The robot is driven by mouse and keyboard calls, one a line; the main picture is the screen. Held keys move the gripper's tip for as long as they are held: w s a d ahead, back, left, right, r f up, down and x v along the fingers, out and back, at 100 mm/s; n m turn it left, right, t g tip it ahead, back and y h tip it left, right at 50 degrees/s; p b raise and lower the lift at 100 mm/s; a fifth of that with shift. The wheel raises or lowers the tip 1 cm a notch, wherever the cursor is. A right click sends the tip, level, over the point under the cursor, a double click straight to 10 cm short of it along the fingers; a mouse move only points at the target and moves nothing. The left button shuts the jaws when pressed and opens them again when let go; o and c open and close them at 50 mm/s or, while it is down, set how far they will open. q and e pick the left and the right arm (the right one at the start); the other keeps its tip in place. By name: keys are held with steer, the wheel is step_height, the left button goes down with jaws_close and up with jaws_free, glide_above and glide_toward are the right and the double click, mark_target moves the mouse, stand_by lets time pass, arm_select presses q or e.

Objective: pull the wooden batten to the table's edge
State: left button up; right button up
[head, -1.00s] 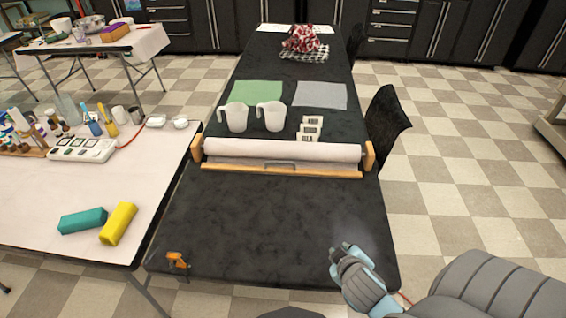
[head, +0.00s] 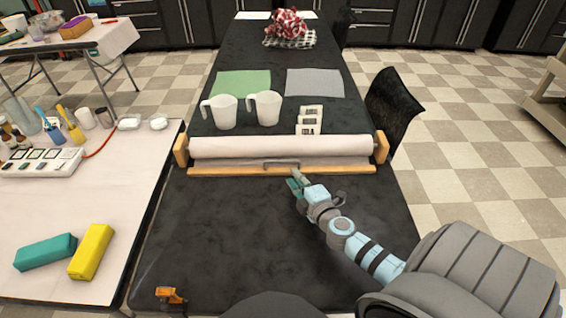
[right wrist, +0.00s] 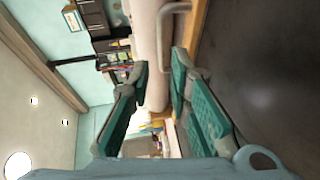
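The wooden batten (head: 225,171) is a long pale strip lying across the black table, along the front of a white paper roll (head: 255,147). A grey metal handle (head: 281,162) rises from its middle. My right gripper (head: 294,181) is just in front of the batten, a little right of the handle. In the right wrist view its two teal-padded fingers (right wrist: 160,70) are spread with nothing between them. The handle (right wrist: 160,35) and the batten (right wrist: 192,45) lie ahead of the tips, apart from them as far as I can tell. My left gripper is out of view.
An orange clamp (head: 171,296) sits at the near left edge. The black tabletop (head: 215,235) before the batten is clear.

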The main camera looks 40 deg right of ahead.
mark_target(284, 162)
steer(key=x, duration=0.5)
steer(key=b+x, duration=0.1)
steer(key=x, duration=0.2)
steer(key=shift+d+f, duration=0.1)
steer(key=shift+f, duration=0.15)
steer(key=shift+w+d, duration=0.1)
steer(key=shift+w, duration=0.2)
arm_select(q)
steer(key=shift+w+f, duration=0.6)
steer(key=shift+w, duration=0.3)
arm_select(e)
steer(key=shift+w, duration=0.15)
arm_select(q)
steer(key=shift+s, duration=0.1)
arm_select(e)
steer(key=shift+r, duration=0.1)
steer(key=shift+c, duration=0.4)
jaws_close()
